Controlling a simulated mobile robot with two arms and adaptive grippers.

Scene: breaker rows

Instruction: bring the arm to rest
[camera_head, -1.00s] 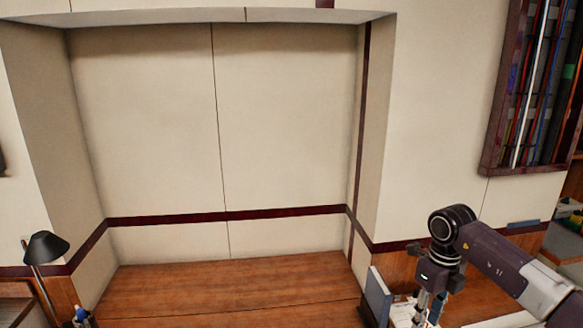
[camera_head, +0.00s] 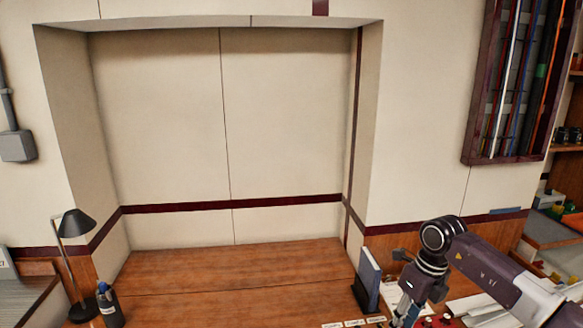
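My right arm comes in from the right edge, with its dark wrist bent downward over the right part of the wooden desk. My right gripper (camera_head: 405,312) hangs below the wrist and points down near the bottom edge. Its fingertips are cut off or too small to tell whether they are open or shut. My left arm and gripper are not in view. No breakers can be made out clearly.
The wooden desk (camera_head: 230,275) is mostly clear in the recess. A blue binder (camera_head: 369,278) stands beside my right gripper. A framed cable panel (camera_head: 515,85) hangs at upper right.

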